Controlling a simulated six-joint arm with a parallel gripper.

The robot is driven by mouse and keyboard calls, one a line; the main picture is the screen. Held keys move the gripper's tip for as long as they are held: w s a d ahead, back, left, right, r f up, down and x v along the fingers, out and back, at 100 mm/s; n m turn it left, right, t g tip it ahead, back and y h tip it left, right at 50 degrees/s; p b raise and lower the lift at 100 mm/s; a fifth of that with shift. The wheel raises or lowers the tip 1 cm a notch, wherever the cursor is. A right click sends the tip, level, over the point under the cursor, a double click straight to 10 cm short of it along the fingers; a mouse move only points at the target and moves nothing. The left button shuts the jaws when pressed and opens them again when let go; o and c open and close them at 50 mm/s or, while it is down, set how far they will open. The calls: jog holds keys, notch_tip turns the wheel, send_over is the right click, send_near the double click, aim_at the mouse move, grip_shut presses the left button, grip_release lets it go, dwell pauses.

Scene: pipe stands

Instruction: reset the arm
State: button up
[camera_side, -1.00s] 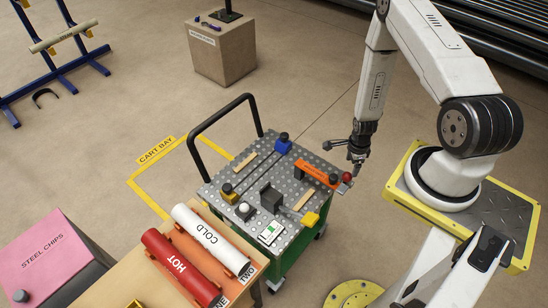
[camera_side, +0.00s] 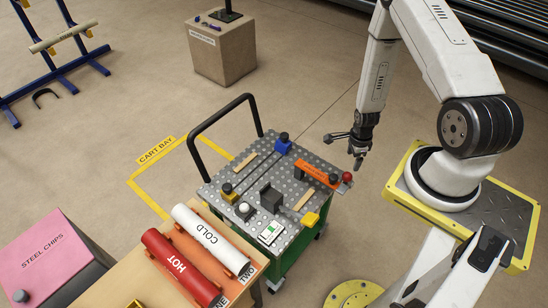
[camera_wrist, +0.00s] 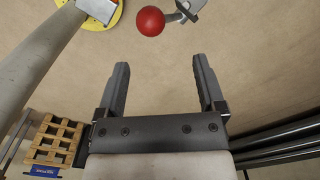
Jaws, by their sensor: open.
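My gripper (camera_side: 357,165) hangs pointing down just beyond the right end of the cart top, near a red ball knob (camera_side: 347,176). In the wrist view its two dark fingers (camera_wrist: 162,85) are spread apart with nothing between them, only bare floor beyond. The red ball knob (camera_wrist: 151,21) shows ahead of the fingertips there, apart from them. My arm reaches over from the right.
The green cart's perforated top (camera_side: 236,179) carries an orange clamp (camera_side: 317,174), a blue block (camera_side: 283,145) and small parts. Red HOT (camera_side: 178,268) and white COLD (camera_side: 212,243) pipes lie on a bench. A pink STEEL CHIPS bin (camera_side: 48,250) stands left.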

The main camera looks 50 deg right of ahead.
jog(key=w+a+r+n+t, duration=0.1)
jog(key=w+a+r+n, duration=0.3)
jog(key=r+n, duration=0.4)
jog(key=w+a+r+n, duration=0.4)
jog(key=w+r+n, duration=0.1)
jog(key=r, duration=0.5)
jog(key=s+a+r+n+t, duration=0.1)
jog(key=s+a+r+n, duration=0.2)
jog(key=a+r+n, duration=0.9)
jog(key=shift+s+a+r+n+t, duration=0.15)
jog(key=shift+s+r+n+t, duration=0.15)
jog(key=shift+r+n, duration=0.45)
jog(key=shift+f, duration=0.3)
